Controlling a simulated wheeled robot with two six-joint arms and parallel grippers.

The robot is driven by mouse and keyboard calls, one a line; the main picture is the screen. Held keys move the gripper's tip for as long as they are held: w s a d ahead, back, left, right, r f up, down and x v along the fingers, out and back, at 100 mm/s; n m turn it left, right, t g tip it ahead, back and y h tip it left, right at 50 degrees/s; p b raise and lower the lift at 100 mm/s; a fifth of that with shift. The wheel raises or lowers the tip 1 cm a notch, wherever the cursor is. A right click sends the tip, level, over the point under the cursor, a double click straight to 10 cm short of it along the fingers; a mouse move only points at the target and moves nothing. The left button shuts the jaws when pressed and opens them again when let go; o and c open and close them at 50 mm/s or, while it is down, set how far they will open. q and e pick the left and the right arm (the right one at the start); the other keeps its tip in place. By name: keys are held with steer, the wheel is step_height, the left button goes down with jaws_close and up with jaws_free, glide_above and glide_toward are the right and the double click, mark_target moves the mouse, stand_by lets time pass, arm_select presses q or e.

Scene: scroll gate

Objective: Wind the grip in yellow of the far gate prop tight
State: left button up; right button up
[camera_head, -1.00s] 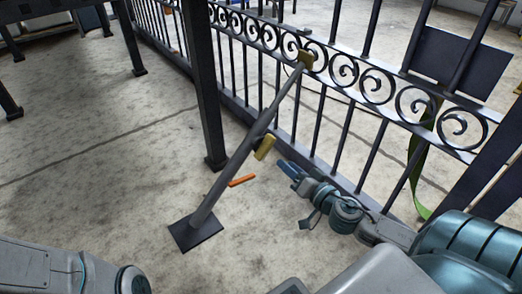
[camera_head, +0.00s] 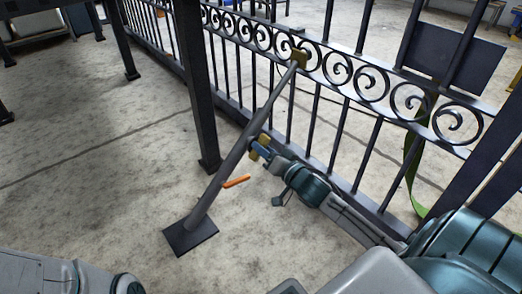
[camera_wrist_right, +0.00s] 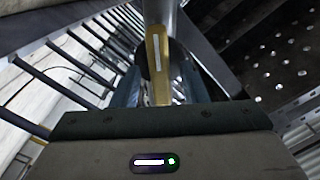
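The far gate prop (camera_head: 226,167) is a dark slanted tube. It runs from a square foot plate (camera_head: 190,238) on the floor up to a yellowish bracket (camera_head: 299,58) on the gate. Its yellow grip (camera_head: 265,140) sits partway up and is partly hidden by my right gripper (camera_head: 261,151). In the right wrist view the yellow grip (camera_wrist_right: 157,65) lies between the blue fingers, with gaps that seem to remain on both sides. The right gripper looks open around it. My left gripper is out of view; only part of that arm shows at lower left.
The dark gate (camera_head: 341,110) with scrollwork stands just behind the prop. A dark post (camera_head: 203,90) rises left of it. An orange bar (camera_head: 237,182) shows beside the tube, low down. A green strap (camera_head: 411,165) hangs at right.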

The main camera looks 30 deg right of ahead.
steer(key=shift+w+a+b, duration=0.1)
steer(key=shift+w+b, duration=0.3)
steer(key=shift+w, duration=0.55)
steer(key=shift+c, duration=0.2)
